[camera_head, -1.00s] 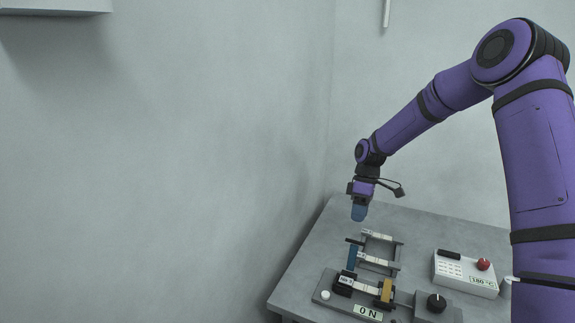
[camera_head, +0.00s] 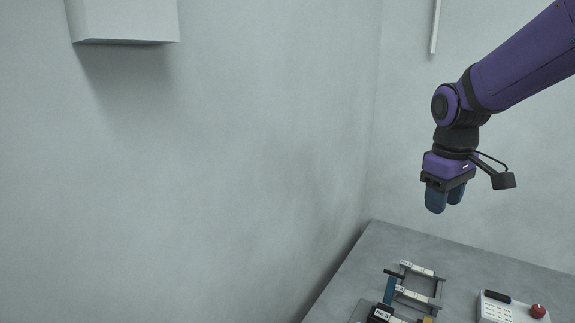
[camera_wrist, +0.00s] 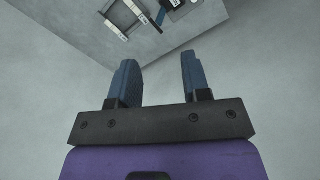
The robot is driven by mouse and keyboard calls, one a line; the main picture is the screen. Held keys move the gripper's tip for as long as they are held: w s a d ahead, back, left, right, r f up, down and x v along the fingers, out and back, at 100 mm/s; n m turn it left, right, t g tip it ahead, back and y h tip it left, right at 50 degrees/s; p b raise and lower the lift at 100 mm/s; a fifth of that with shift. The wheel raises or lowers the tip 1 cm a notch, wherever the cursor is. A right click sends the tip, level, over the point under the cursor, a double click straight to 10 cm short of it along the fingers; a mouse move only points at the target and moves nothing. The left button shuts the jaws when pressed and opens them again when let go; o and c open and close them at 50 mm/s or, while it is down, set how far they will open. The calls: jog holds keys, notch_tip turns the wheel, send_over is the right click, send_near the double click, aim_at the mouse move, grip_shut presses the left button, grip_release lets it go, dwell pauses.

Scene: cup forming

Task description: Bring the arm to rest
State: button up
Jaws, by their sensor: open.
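My purple arm reaches in from the upper right in the head view. My gripper (camera_head: 446,198) hangs above the grey table, fingers pointing down, well clear of everything on it. In the wrist view my gripper (camera_wrist: 158,82) shows its two blue fingers spread apart with nothing between them. The floor or wall surface behind the fingers is plain grey.
On the table (camera_head: 385,240) stands a rack frame (camera_head: 440,287) with labelled bars and a blue part (camera_head: 390,289) beside it. A white control box (camera_head: 497,310) with a red knob (camera_head: 538,311) is at the right. A white box (camera_head: 124,22) is on the wall.

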jog(key=s+r+m+t, duration=0.2)
jog(key=s, duration=0.8)
jog(key=s+r+m+t, duration=0.2)
jog(key=s+r+m, duration=0.1)
jog(key=s, duration=0.6)
jog(key=shift+s+d+r+t+y, duration=0.2)
jog(key=shift+s+r+t+y, duration=0.05)
jog(key=shift+s+t+y, duration=0.15)
jog(key=shift+w, duration=0.1)
